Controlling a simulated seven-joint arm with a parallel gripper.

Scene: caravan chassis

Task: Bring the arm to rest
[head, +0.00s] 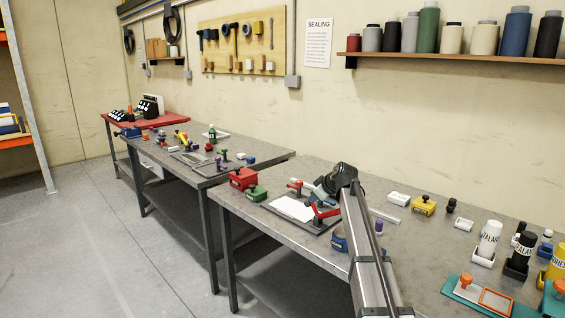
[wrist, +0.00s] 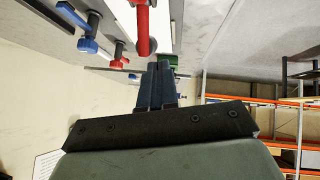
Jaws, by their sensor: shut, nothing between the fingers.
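My arm reaches up from the lower right in the head view and bends over the near workbench (head: 395,242). My gripper (head: 313,198) is low over a dark fixture with a white plate (head: 291,208) and red clamps (head: 325,213). In the wrist view its two dark blue fingers (wrist: 158,82) are together, with nothing seen between them. A red bar-like part (wrist: 143,25) shows just beyond the fingertips. I cannot tell whether the fingers touch anything.
A red block (head: 243,178) and a green block (head: 256,193) sit left of the fixture. A yellow block (head: 423,205), bottles (head: 489,238) and a teal tray (head: 468,302) stand to the right. A shelf of spools (head: 460,59) is on the wall. Floor (head: 90,235) at left is clear.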

